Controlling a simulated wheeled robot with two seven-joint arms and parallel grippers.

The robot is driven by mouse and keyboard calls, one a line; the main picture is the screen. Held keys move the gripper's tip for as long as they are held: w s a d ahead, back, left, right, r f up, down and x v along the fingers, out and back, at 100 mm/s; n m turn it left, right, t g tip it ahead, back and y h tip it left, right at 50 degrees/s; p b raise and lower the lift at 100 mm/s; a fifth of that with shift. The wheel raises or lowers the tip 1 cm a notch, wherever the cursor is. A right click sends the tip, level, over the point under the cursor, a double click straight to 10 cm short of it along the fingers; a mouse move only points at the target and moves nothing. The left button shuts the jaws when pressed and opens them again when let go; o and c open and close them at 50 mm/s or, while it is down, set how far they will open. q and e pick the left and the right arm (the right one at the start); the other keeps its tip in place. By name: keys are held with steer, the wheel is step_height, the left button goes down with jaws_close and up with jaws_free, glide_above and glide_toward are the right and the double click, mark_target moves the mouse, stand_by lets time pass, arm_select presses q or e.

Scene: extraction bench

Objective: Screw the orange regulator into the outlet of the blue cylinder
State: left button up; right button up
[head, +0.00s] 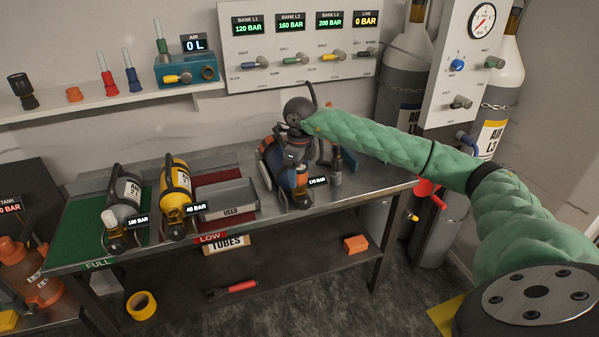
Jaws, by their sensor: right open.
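The blue cylinder (267,169) lies on the bench at its right part, with its brass valve end (302,199) towards the front and a 120 BAR tag beside it. A small orange piece, which looks like the orange regulator (301,174), is upright just above that valve end. I cannot tell whether it is threaded into the outlet. My right gripper (298,163) points down over the cylinder, open, close above the orange piece. The gripper and wrist hide part of the cylinder. My left gripper is not in view.
A grey cylinder (125,189) and a yellow cylinder (175,181) lie to the left. A grey USED bin (228,203) stands between yellow and blue. The wall shelf (140,98) holds several coloured fittings. A dark bottle-like item (336,171) stands right of the cylinder.

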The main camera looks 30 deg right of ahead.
steer(key=shift+r, duration=0.4)
step_height(320, 180, up, 7)
steer(key=shift+b, duration=1)
steer(key=shift+w, duration=0.1)
